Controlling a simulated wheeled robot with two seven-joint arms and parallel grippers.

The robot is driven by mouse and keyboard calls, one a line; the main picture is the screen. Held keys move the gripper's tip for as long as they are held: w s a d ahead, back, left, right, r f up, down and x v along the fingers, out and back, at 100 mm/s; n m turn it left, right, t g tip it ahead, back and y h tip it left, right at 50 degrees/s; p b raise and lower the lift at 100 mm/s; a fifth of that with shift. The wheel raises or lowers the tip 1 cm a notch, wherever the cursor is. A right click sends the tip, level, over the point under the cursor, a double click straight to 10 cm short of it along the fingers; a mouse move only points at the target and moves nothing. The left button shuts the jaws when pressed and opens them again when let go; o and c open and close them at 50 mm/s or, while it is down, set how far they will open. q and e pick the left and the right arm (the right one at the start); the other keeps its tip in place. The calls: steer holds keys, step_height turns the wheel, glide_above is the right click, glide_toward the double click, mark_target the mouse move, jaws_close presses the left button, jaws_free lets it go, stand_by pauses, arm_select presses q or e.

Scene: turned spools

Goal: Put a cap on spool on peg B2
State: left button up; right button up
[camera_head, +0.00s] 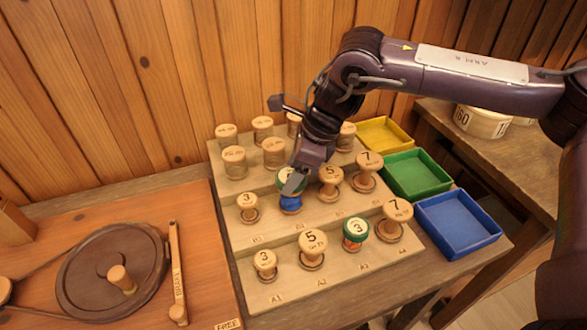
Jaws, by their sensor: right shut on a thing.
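The spool on peg B2 (290,205) has a blue body and stands second from the left in the middle row of the stepped wooden rack. A green cap (284,176) with a pale top is at its upper end, partly hidden by my right gripper. My right gripper (294,182) reaches down from above and is shut on the cap. Whether the cap is fully seated on the spool, I cannot tell. My left gripper is not in view.
The rack's front row holds wooden spools (312,245) and one green-topped spool (356,233). Plain wooden pieces (234,162) stand on the back step. Yellow (384,134), green (417,174) and blue (457,224) trays lie right. A turntable with a brake lever (177,270) is left.

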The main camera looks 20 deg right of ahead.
steer(key=shift+a, duration=0.1)
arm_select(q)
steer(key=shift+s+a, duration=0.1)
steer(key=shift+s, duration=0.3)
arm_select(e)
steer(key=shift+f, duration=0.3)
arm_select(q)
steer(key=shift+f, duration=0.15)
arm_select(e)
steer(key=shift+r, duration=0.1)
arm_select(q)
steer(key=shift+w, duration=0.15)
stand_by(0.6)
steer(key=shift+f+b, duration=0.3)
steer(key=shift+b, duration=0.1)
arm_select(e)
steer(key=shift+f, duration=0.6)
steer(key=o, duration=0.7)
steer(key=shift+c, duration=0.2)
